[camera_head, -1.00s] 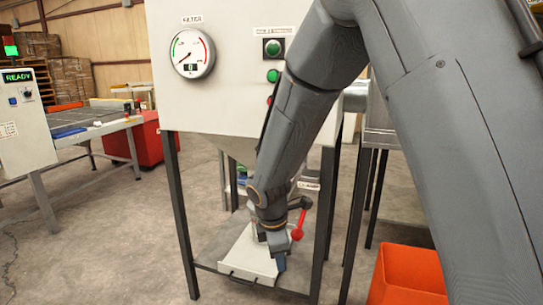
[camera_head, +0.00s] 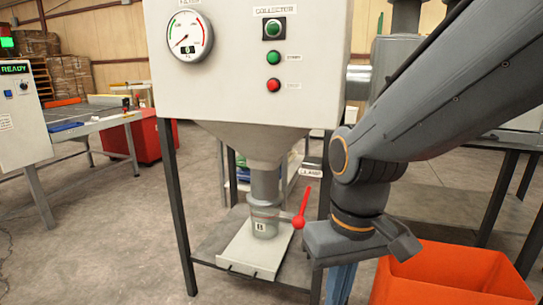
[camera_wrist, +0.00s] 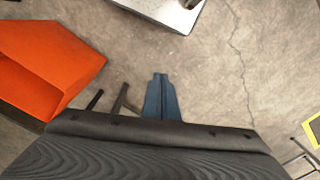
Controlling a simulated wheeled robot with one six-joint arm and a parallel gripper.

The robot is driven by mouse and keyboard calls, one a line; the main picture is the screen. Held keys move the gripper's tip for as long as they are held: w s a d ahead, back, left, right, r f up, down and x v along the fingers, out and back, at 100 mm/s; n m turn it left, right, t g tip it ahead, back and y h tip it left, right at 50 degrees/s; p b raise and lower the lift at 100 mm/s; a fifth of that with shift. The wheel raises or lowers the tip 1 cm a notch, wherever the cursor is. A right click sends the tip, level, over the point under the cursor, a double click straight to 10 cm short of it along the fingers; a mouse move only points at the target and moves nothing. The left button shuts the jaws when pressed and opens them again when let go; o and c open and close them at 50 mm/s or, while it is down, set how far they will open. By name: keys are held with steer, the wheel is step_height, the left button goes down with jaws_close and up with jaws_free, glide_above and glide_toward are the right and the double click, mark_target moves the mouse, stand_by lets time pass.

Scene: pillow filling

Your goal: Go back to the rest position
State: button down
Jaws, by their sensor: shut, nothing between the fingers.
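My gripper (camera_head: 341,284) points down to the right of the collector stand in the head view, clear of the clamp lever. Its blue fingers are together and empty; the wrist view also shows the closed fingers (camera_wrist: 160,88) above bare concrete floor. My arm is bent and comes in from the right in the head view. The clamp lever (camera_head: 304,205), with a red handle, stands up beside the canister (camera_head: 264,226) marked B. The canister sits under the collector's hopper (camera_head: 262,146), on a pale tray (camera_head: 245,254).
An orange bin (camera_head: 450,278) stands close to the right of my gripper; it also shows at left in the wrist view (camera_wrist: 45,70). The white collector cabinet (camera_head: 245,85) stands behind. A station reading READY (camera_head: 20,115) and a table are at far left. Floor between is clear.

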steer(key=d+r+m+p, duration=0.3)
steer(key=d+r+p, duration=0.5)
steer(key=p, duration=0.8)
steer(key=shift+s+d+r+h, duration=0.25)
steer(key=shift+s+d+h, duration=0.05)
steer(key=shift+d, duration=0.05)
